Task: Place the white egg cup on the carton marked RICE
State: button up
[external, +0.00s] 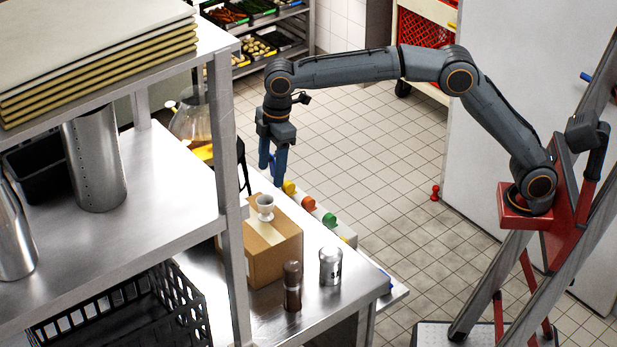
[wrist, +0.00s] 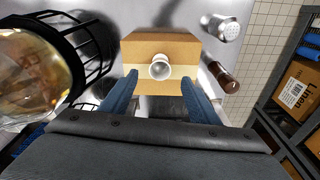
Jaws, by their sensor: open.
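The white egg cup (external: 265,205) stands upright on top of a brown cardboard carton (external: 276,262) on the steel counter. In the wrist view the egg cup (wrist: 160,68) sits near the middle of the carton's top (wrist: 185,48), over the pale tape strip. No RICE marking is readable on the faces I see. My gripper (external: 275,172) points down above and behind the carton, apart from the cup. In the wrist view its blue fingers (wrist: 160,95) are spread wide with nothing between them.
A brown pepper mill (external: 292,287) and a metal shaker (external: 330,266) stand close to the carton's right. A shelf post (external: 228,190) rises left of the carton.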

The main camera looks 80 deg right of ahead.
jog(key=s+d+f+m, duration=0.2)
jog(key=s+d+f, duration=0.2)
jog(key=s+f, duration=0.3)
jog(key=s+d+f+m, duration=0.2)
jog(key=s+d+f, duration=0.3)
jog(key=s, duration=1.3)
jog(key=s+d+f+m, duration=0.3)
jog(key=s+d+f, duration=0.1)
jog(key=s+f, duration=0.7)
jog(key=shift+s+d+h, duration=0.2)
jog(key=shift+s+h, duration=0.2)
jog(key=shift+s, duration=0.5)
